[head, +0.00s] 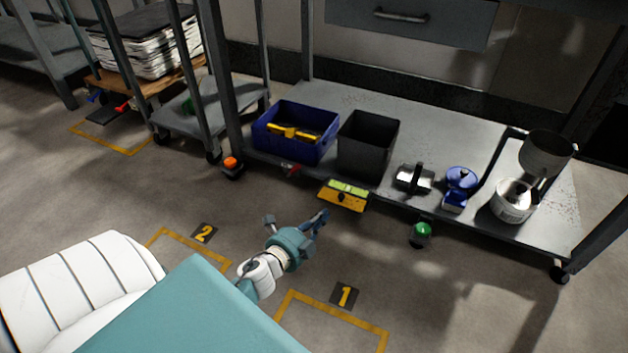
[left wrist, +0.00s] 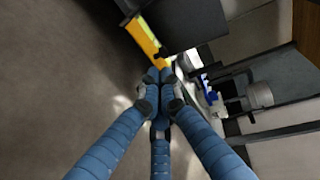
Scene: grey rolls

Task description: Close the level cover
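The level (head: 342,200) is an orange-yellow block with a bright yellow-green strip along its top and a small dark part on its front. It is at the front edge of the low grey shelf. My right gripper is not in view.
The floor in front is clear, with yellow markings. A cart stands at left.

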